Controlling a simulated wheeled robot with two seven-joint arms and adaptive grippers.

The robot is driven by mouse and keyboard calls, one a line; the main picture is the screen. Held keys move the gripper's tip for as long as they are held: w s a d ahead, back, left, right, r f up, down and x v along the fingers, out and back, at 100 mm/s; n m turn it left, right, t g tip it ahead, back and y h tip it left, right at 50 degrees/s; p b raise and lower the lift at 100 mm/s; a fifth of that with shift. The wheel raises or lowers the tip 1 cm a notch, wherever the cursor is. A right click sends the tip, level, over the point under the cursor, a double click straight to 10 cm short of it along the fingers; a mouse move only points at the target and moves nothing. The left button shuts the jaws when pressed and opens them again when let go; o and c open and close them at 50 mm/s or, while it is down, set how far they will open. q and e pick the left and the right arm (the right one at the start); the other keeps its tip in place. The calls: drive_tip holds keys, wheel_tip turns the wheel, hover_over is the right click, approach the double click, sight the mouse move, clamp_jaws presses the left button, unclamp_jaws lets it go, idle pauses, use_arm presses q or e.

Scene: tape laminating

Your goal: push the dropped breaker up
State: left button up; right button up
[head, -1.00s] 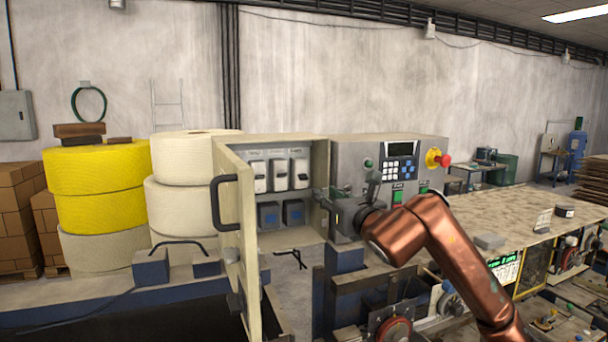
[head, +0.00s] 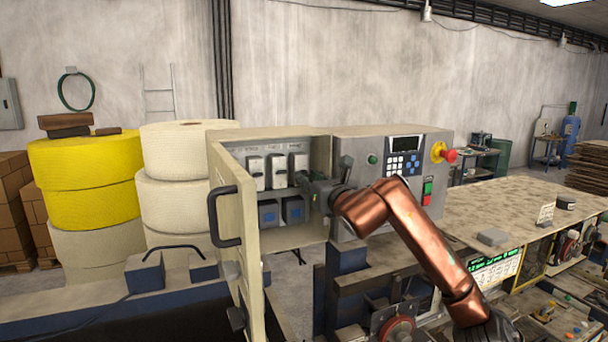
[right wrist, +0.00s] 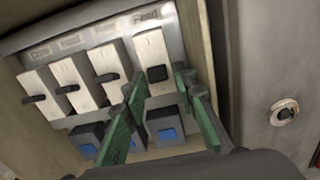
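The open electrical cabinet (head: 322,160) holds a row of white breakers (head: 278,172) with dark levers. In the right wrist view, the three left breakers (right wrist: 85,82) have levers jutting out to the left. The rightmost breaker (right wrist: 151,47) has a dark lever (right wrist: 157,73) that looks lower and more end-on. My right gripper (head: 308,183) reaches into the cabinet's right side and hides that breaker in the head view. In the right wrist view its green-padded fingers (right wrist: 160,80) are open, one on either side of the rightmost lever, with nothing held. Contact cannot be told. My left gripper is out of view.
Blue-faced blocks (right wrist: 168,134) sit below the breakers. The cabinet door (head: 236,215) stands open at left. A control panel (head: 380,145) with a red emergency knob (head: 449,156) adjoins the cabinet at right, close to my right arm.

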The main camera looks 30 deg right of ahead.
sight(303, 170)
drive_tip(key=shift+w+a, duration=0.15)
drive_tip(key=shift+w, duration=0.05)
drive_tip(key=shift+c, duration=1.9)
drive_tip(key=c, duration=0.3)
drive_tip(key=shift+a, duration=0.1)
clamp_jaws()
drive_tip(key=shift+s+r+g+p, duration=0.1)
drive_tip(key=shift+r+g+p, duration=0.25)
drive_tip(key=shift+p, duration=0.35)
drive_tip(key=r+g+p, duration=0.1)
drive_tip(key=g+p, duration=0.1)
drive_tip(key=p, duration=0.2)
drive_tip(key=r+g+p, duration=0.1)
drive_tip(key=g+p, duration=0.1)
drive_tip(key=p, duration=0.3)
drive_tip(key=r+g+p, duration=0.1)
drive_tip(key=g+p, duration=0.1)
drive_tip(key=p, duration=0.2)
drive_tip(key=shift+w+y+p, duration=0.2)
drive_tip(key=shift+y+p, duration=0.1)
drive_tip(key=shift+w+g+p, duration=0.15)
drive_tip(key=shift+g+p, duration=0.35)
drive_tip(key=shift+g, duration=0.15)
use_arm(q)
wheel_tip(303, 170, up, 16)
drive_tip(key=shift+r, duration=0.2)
use_arm(e)
drive_tip(key=shift+w+r+g, duration=0.1)
drive_tip(key=shift+g, duration=0.5)
